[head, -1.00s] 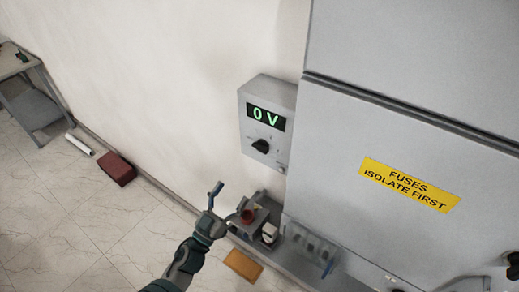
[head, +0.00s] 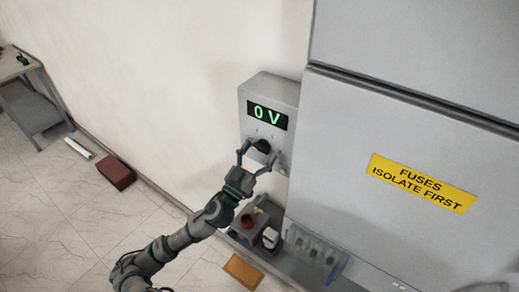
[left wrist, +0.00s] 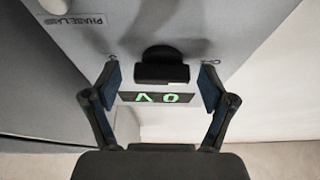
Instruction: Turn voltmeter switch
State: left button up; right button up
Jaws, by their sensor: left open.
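The voltmeter (head: 269,98) is a grey wall box with a green "0 V" display, mounted left of the large grey cabinet. Its black switch knob (head: 262,146) sits below the display. My left gripper (head: 259,154) is open at the knob, one finger on each side of it. In the left wrist view the knob (left wrist: 162,66) shows between and beyond the two open fingers (left wrist: 162,85), with a gap on each side. The display (left wrist: 157,98) appears upside down there. My right gripper is not in view.
The grey cabinet (head: 400,130) bears a yellow "FUSES ISOLATE FIRST" label (head: 422,183). Below the voltmeter are a low grey box with a red part (head: 247,221) and an orange item (head: 243,271) on the floor. A red block (head: 116,172) lies by the wall.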

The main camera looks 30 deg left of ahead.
pick_arm(q)
jog(key=shift+w+a, duration=0.1)
jog(key=shift+c, duration=1)
jog(key=c, duration=1)
jog(key=shift+o, duration=0.2)
